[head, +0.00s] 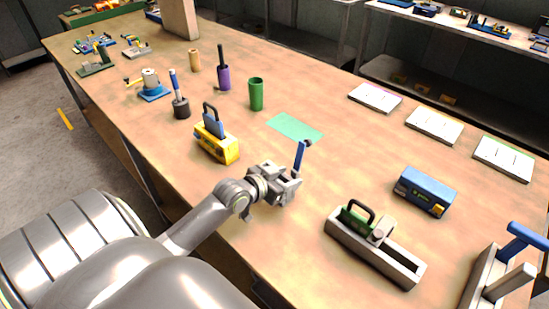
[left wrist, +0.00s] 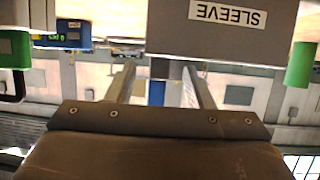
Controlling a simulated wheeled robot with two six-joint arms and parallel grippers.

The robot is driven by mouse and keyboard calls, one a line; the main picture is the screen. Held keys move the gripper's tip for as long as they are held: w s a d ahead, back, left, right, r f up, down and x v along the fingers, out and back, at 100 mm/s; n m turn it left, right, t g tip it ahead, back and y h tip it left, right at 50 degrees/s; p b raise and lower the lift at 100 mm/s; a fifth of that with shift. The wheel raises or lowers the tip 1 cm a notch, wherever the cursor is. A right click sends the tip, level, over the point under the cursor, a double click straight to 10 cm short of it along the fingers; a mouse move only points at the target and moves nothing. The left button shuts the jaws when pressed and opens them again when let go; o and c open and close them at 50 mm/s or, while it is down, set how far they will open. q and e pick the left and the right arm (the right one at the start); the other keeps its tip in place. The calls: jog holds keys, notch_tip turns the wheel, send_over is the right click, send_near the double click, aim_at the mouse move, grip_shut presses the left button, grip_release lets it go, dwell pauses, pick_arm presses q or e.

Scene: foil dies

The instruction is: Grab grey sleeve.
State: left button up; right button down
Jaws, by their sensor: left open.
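A grey body with a white SLEEVE label (left wrist: 190,48) fills the upper middle of the left wrist view, close ahead of my left gripper (left wrist: 158,72). A blue upright part (left wrist: 157,92) shows between the two spread fingers; whether they touch it I cannot tell. In the head view my left gripper (head: 288,184) is at the middle of the table, and a blue handle (head: 300,157) with a dark top rises just beyond it. The grey body is largely hidden there behind the gripper. My right gripper does not show.
A long grey holder (head: 390,262) with a green handled block stands to the right, near a blue box (head: 425,190). A yellow box (head: 217,144) stands left of the gripper.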

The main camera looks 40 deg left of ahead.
aim_at(293, 175)
pick_arm(q)
jog(key=x, duration=0.6)
jog(key=shift+s+r, duration=0.1)
grip_shut()
